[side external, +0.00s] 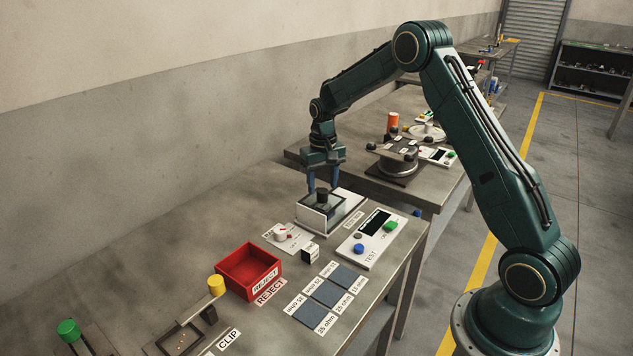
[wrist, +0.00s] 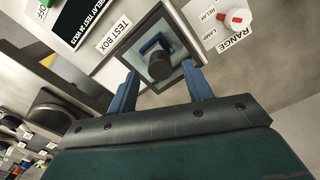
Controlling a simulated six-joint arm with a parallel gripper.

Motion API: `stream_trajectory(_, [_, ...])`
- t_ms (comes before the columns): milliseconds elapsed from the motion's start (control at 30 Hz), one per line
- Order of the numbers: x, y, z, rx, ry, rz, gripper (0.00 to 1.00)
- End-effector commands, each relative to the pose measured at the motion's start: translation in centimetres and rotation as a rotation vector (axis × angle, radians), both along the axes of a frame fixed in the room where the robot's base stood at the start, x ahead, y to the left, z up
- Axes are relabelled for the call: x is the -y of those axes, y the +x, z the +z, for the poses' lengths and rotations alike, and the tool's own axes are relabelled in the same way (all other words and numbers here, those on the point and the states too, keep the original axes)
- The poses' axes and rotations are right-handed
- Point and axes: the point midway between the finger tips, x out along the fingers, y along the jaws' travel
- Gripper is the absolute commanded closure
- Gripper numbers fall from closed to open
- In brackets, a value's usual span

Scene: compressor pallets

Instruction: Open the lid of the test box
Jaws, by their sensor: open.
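The wrist view shows the lid (wrist: 133,48) from above, with a blue piece (wrist: 151,46) beside or behind the knob. My gripper (side external: 323,187) points down over the lid. Its two blue fingers are spread on either side of the knob, seen also in the wrist view (wrist: 160,74); contact cannot be told.
A white test panel (side external: 361,251) with green and blue buttons stands right of the box. The range knob panel (side external: 290,238), a small black-and-white block (side external: 310,252) and red reject bin (side external: 249,271) are nearer the camera. Bare bench lies left of the box.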

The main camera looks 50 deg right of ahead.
Motion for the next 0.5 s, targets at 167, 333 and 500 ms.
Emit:
stream_trajectory(167, [0.0, 0.0, -1.8, 0.000, 0.000, 0.000, 0.49])
stream_trajectory(333, [0.0, 0.0, -2.4, 0.000, 0.000, 0.000, 0.49])
stream_trajectory(500, [0.0, 0.0, -2.5, 0.000, 0.000, 0.000, 0.49])
